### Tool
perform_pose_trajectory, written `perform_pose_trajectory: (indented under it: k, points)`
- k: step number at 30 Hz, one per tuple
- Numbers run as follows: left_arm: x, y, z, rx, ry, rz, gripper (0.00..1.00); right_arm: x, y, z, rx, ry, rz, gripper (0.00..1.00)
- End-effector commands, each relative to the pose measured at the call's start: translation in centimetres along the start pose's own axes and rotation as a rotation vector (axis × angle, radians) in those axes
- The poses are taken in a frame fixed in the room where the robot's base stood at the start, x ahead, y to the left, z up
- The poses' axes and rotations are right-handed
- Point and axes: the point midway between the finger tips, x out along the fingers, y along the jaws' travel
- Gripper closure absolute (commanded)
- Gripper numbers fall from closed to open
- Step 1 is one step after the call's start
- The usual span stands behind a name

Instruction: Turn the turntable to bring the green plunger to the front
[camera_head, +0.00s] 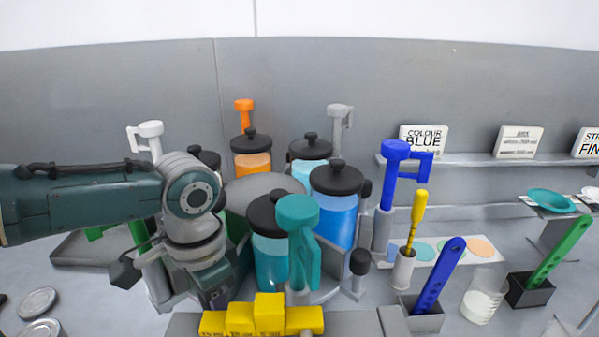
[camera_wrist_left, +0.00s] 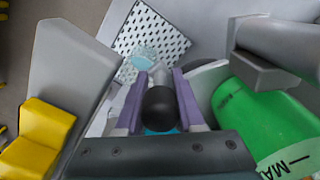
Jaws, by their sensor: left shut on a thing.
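The turntable (camera_head: 325,293) carries several jars and plungers around a grey hub (camera_head: 262,188). The teal plunger (camera_head: 298,240) stands at the front before a teal jar. Green parts (camera_head: 140,236) show behind my left arm; I take them for the green plunger, mostly hidden. The green jar (camera_wrist_left: 258,118) is at the right of the left wrist view. Blue (camera_head: 394,180), orange (camera_head: 245,115), grey (camera_head: 339,120) and white (camera_head: 151,135) plungers also stand around. My left gripper (camera_wrist_left: 160,90) is shut on a black knob (camera_wrist_left: 160,110). My right gripper is not in view.
A yellow stepped block (camera_head: 265,316) stands at the front edge. At right are a yellow-handled tool (camera_head: 418,212), a blue paddle (camera_head: 440,275), a green paddle (camera_head: 560,250) and a glass (camera_head: 480,300). Another black-topped peg (camera_head: 358,262) stands near the turntable's right front.

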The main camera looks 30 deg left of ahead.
Motion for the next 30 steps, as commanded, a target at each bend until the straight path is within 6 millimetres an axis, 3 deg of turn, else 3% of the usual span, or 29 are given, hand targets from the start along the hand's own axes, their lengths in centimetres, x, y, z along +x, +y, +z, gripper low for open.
perform_pose_trajectory:
  k: [6,7,9,20,30]
  points:
    - [-0.1,0.0,-0.1,0.0,0.004,0.002,1.0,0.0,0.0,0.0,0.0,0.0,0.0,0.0]
    - [-0.1,0.0,-0.1,0.0,0.004,0.002,0.59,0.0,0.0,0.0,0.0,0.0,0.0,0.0]
    - [-0.1,0.0,-0.1,0.0,0.004,0.002,0.51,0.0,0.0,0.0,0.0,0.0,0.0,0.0]
    - [-0.8,-0.1,-0.1,0.001,0.003,0.0,0.51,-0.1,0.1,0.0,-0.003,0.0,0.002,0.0]
    - [-6.9,-0.1,-0.1,0.002,0.007,-0.001,0.51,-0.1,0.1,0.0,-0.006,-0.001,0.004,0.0]
